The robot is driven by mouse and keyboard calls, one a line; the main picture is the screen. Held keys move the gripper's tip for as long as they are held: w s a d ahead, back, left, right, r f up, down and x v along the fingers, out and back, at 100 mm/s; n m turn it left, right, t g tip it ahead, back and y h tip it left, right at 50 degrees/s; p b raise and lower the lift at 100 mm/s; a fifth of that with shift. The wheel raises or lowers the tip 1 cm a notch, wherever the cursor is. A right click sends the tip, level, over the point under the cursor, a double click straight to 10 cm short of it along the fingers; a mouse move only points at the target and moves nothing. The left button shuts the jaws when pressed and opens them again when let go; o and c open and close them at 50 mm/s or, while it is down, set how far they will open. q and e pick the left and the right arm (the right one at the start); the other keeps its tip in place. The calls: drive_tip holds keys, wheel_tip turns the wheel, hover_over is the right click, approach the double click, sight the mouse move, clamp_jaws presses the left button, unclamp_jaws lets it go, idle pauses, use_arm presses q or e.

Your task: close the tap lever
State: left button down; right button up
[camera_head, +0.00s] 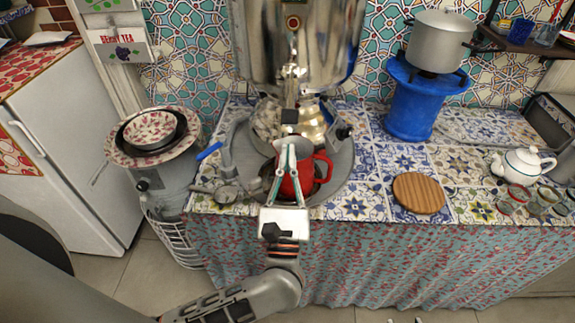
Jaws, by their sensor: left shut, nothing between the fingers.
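The shiny metal samovar (325,45) stands at the top middle, cut off by the picture's edge. Its tap (290,76) sticks out at the front, with a dark piece (290,117) lower down. I cannot make out clearly which part is the lever or how it is turned. My left gripper (291,148) is shut and empty, its fingers pointing up the picture toward the tap. It hides part of the red mug (322,170) on the round metal tray (340,165). Whether the fingertips touch anything is not clear.
A blue stand (416,100) with a metal pot (440,40) is at the right. A wooden board (418,193) and a white teapot (522,165) lie on the tiled counter. Stacked plates (118,155) stand further left.

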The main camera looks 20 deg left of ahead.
use_arm(q)
drive_tip(key=shift+p+x, duration=0.5)
drive_tip(key=shift+x, duration=2.15)
use_arm(e)
drive_tip(key=shift+w+r, duration=0.15)
drive_tip(key=shift+r, duration=0.7)
use_arm(q)
drive_tip(key=shift+s+d+r, duration=0.1)
drive_tip(key=shift+d, duration=0.05)
use_arm(e)
drive_tip(key=shift+a, duration=0.15)
